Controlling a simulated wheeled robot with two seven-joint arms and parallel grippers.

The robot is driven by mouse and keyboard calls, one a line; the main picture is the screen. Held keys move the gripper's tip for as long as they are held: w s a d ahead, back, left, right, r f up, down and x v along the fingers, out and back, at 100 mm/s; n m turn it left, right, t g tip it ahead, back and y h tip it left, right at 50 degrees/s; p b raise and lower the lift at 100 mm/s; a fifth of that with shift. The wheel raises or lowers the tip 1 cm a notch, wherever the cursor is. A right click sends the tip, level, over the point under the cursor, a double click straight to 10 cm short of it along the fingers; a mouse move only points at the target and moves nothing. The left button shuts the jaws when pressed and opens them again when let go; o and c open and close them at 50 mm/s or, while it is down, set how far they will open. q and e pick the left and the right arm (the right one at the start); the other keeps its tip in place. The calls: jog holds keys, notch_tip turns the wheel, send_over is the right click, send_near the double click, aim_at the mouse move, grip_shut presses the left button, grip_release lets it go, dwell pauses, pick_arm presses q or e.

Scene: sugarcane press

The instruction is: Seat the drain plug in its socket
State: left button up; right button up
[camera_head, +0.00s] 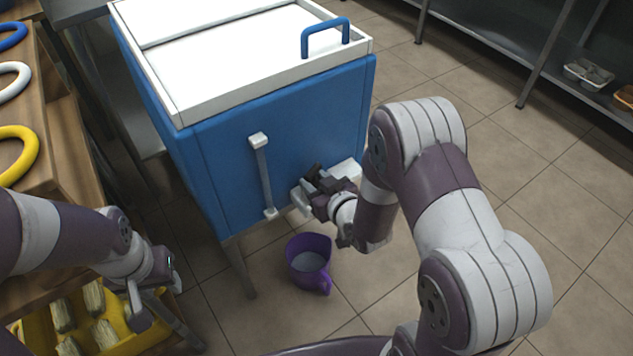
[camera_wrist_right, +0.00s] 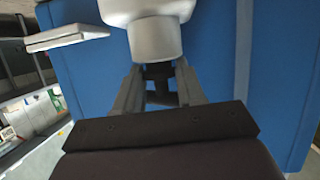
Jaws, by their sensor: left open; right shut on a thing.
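The blue press cabinet (camera_head: 215,165) has a white fitting (camera_head: 345,170) low on its front. My right gripper (camera_head: 314,182) is at this fitting, shut on a small dark piece that I take to be the drain plug. In the right wrist view, the gripper (camera_wrist_right: 159,78) has its two grey fingers either side of the dark plug (camera_wrist_right: 158,84). A white round spout (camera_wrist_right: 154,40) lies just beyond the fingertips. I cannot tell whether the plug is inside the socket; the fingers and spout hide it. My left gripper (camera_head: 158,292) is open and empty at lower left.
A purple jug (camera_head: 309,263) stands on the floor below the fitting. A yellow crate (camera_head: 140,343) with cane pieces is at lower left. Coloured rings, including a yellow one (camera_head: 30,157), lie on the left shelf.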

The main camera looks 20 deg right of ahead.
jog(key=o, duration=0.8)
jog(key=shift+s+f, duration=0.1)
jog(key=shift+f, duration=0.1)
jog(key=shift+p+v, duration=2.55)
jog(key=shift+v, duration=2.95)
